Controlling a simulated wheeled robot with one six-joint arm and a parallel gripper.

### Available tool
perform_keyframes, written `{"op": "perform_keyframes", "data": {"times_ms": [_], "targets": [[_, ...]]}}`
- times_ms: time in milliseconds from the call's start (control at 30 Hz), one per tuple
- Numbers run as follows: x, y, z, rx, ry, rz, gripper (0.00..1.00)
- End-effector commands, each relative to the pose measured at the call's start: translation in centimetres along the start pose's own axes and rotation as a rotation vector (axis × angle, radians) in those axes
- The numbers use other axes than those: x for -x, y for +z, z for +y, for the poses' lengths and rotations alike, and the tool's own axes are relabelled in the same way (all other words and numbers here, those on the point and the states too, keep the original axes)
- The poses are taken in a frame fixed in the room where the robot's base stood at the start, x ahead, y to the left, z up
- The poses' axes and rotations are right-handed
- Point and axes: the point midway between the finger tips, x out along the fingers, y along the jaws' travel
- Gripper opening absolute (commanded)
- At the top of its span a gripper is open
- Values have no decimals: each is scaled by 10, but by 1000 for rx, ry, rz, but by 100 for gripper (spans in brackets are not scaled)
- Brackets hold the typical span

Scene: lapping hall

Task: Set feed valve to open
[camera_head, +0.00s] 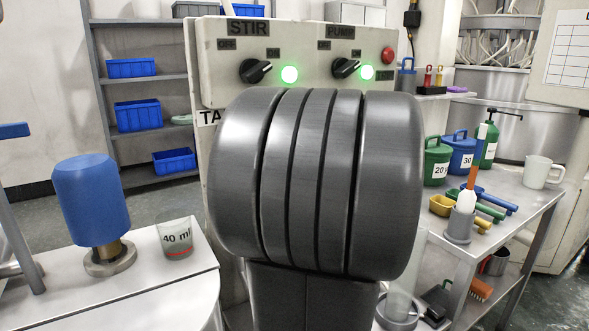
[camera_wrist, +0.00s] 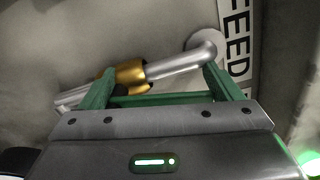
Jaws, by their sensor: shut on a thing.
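The feed valve's brass body (camera_wrist: 130,76) sits on a silver pipe (camera_wrist: 180,65) in the wrist view. The pipe bends into a round flange on the wall beside a white FEED label (camera_wrist: 236,45). My gripper (camera_wrist: 160,72) has green fingers, one beside the brass body and the other near the pipe bend. It is shut on the feed valve, but the held part and its contact are mostly hidden. I cannot tell the valve's setting. In the head view my grey arm covers the middle, and neither gripper nor valve shows.
A panel (camera_head: 300,35) with STIR (camera_head: 254,70) and PUMP (camera_head: 346,67) knobs and lit green lamps stands behind my arm. A blue-capped post (camera_head: 92,200) and a 40 ml beaker (camera_head: 176,240) stand left. A side table (camera_head: 525,195) at right holds containers, scoops and a mug.

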Motion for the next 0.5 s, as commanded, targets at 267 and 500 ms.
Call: {"op": "perform_keyframes", "data": {"times_ms": [267, 500], "targets": [[0, 5, 5, 129, 0, -1, 44], [0, 8, 3, 172, 1, -2, 44]]}}
